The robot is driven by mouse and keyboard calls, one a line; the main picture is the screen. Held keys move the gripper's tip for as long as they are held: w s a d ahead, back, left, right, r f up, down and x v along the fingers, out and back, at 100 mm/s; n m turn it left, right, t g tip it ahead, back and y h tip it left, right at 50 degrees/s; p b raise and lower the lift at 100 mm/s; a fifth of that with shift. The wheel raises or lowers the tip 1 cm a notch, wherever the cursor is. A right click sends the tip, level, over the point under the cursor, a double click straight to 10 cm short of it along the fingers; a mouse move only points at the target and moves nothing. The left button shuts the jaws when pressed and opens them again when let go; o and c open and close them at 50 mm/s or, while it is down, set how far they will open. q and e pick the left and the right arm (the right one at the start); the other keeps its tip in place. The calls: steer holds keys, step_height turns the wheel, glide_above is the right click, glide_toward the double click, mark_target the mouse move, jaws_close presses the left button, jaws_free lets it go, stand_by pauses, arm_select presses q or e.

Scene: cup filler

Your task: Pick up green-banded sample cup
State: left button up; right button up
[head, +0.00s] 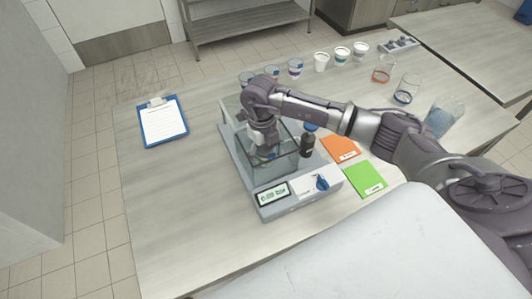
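Several small sample cups stand in a row along the far edge of the table. One white cup (342,55) in this row seems to carry a green or teal band, though it is small in the picture. My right arm reaches in from the right, and my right gripper (264,151) points down inside the clear-walled chamber of the balance (272,208). A small pale shape shows at the fingertips, but I cannot tell what it is or whether the fingers are closed on it. My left gripper is not in view.
An orange card (339,148) and a green card (365,180) lie to the right. Glass beakers (407,88) stand at the back right. A clipboard (162,122) lies at left, with bare table around it.

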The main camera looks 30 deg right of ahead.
steer(key=c, duration=0.7)
